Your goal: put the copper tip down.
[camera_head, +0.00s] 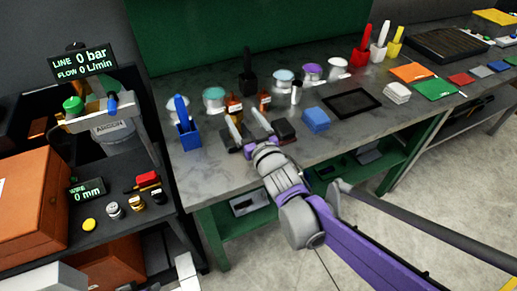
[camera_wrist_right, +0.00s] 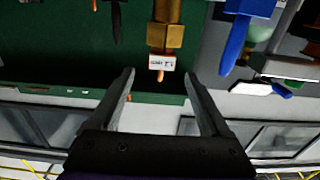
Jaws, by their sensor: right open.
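My right gripper (camera_head: 246,122) reaches over the grey workbench (camera_head: 215,178) from the front in the head view. Its two fingers are spread and point toward small amber-brown stands, one on the left (camera_head: 234,106) and one on the right (camera_head: 264,101). A small copper-coloured tip (camera_wrist_right: 160,76) sticks out past the label, apart from both fingers. The wrist view looks upside down. My left gripper is not seen.
A blue holder (camera_head: 188,138) stands left of the gripper and a blue block (camera_head: 316,119) right of it. A black tray (camera_head: 352,102) lies further right. Several round-topped pots line the back. The bench front right of the gripper has bare room.

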